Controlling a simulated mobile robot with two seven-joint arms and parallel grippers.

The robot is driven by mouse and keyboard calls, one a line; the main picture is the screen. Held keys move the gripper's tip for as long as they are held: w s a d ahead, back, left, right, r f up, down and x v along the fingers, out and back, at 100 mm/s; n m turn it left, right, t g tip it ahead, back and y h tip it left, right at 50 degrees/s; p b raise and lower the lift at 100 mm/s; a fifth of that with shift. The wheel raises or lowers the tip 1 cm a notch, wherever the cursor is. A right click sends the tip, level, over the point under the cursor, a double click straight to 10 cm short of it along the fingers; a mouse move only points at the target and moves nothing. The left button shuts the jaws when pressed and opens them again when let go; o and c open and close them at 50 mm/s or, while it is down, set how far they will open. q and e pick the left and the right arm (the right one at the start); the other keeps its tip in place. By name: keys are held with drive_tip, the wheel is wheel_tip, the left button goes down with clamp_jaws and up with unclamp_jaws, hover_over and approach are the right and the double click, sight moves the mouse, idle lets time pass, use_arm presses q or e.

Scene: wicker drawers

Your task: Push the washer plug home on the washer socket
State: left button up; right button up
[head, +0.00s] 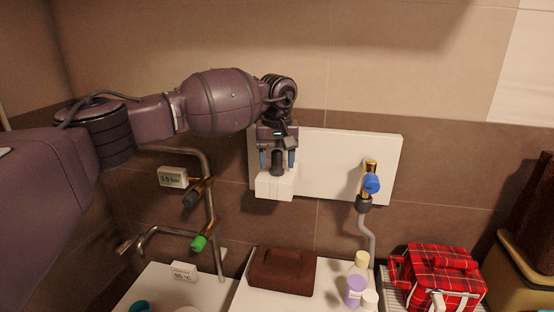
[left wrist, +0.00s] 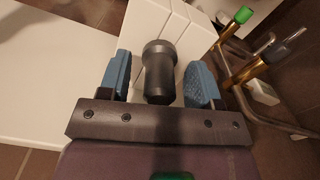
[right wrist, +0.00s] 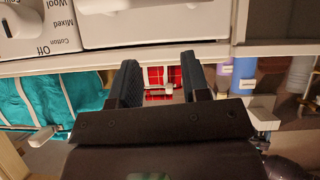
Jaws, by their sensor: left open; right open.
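The washer plug, a dark grey cylinder with a wider collar, shows in the head view (head: 277,164) and the left wrist view (left wrist: 160,72). It is at a white ribbed block (head: 275,187) on the wall panel, which looks like the washer socket; it also shows in the left wrist view (left wrist: 182,30). How deep the plug sits is hidden. My left gripper (head: 277,158) is open, its blue fingers on either side of the plug, with gaps visible in the left wrist view (left wrist: 159,82). My right gripper (right wrist: 161,75) is open and empty, away from the plug.
The white wall panel (head: 335,160) carries a brass tap with a blue handle (head: 371,183) on its right. Pipes with a green-handled valve (head: 199,242) run at left.

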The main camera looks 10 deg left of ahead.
use_arm(q)
wheel_tip(320, 180, up, 11)
drive_tip(key=shift+f+b, duration=0.1)
drive_tip(key=shift+b, duration=0.55)
